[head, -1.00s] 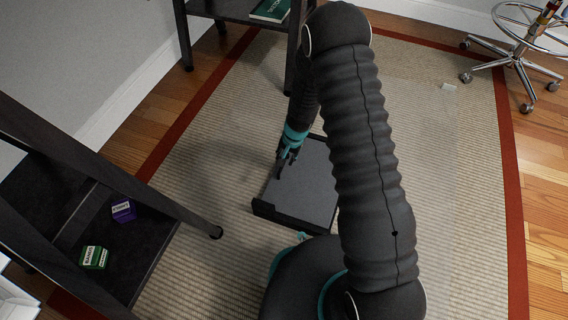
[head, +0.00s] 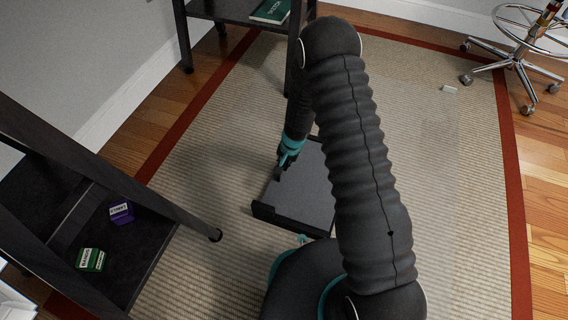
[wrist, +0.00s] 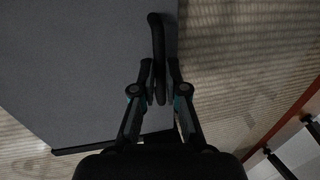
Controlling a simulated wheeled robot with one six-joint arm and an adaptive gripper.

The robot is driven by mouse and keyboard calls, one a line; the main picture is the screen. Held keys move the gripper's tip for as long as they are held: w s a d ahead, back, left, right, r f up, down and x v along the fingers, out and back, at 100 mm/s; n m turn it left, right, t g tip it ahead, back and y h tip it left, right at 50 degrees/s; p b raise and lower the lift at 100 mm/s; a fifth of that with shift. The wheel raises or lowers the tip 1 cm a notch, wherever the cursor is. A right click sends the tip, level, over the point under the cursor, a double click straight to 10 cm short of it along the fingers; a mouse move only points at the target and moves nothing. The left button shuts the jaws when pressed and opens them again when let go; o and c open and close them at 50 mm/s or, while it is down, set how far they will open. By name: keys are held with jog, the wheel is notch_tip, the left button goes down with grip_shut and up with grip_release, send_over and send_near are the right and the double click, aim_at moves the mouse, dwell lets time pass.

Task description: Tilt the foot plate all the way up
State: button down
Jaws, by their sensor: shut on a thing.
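The foot plate (head: 309,186) is a flat grey board with a dark rim, low over the rug in the middle of the head view. It also fills the left of the wrist view (wrist: 75,75). A black bar-like handle (wrist: 157,35) stands at its edge in the wrist view. My gripper (wrist: 161,92) is shut on this handle, with one finger on each side. In the head view, my gripper (head: 281,171) is at the plate's left edge. My arm hides the plate's right side. The plate's exact tilt is hard to tell.
A dark shelf with a purple box (head: 121,213) and a green box (head: 91,259) stands at the left. A dark table with a green book (head: 270,11) is at the back. A wheeled chrome chair (head: 520,60) is at the back right.

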jog(key=s+d+r, duration=0.1)
jog(key=d+r, duration=0.1)
jog(key=r, duration=0.2)
jog(key=d+r+p, duration=0.1)
jog(key=d+r, duration=0.1)
jog(key=r, duration=0.2)
jog(key=shift+s+d+r, duration=0.25)
jog(key=shift+s+r, duration=0.1)
jog(key=c, duration=1.2)
grip_release()
